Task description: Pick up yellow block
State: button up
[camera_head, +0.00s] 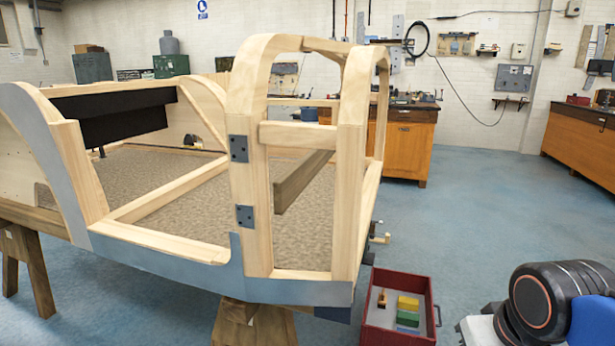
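The yellow block (408,303) lies inside an open red box (368,334) at the lower middle right. A green block (407,317) lies just in front of it, and a blue piece (406,329) shows in front of the green one. My gripper is not in view. A dark, rounded joint with an orange ring at the lower right looks like part of my arm. It is to the right of the red box and apart from the yellow block.
A small orange-brown item (382,299) stands in the box, left of the yellow block. A large wooden bodyframe (257,215) on trestles (36,270) fills the left and middle, its corner close to the box. Wooden cabinets (408,146) stand behind. Blue floor (480,220) is clear behind the box.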

aim_at(410, 304)
jog(key=i+l+u, duration=0.2)
jog(key=l, duration=1.25)
jog(key=l+u, duration=0.2)
jog(key=l, duration=1.2)
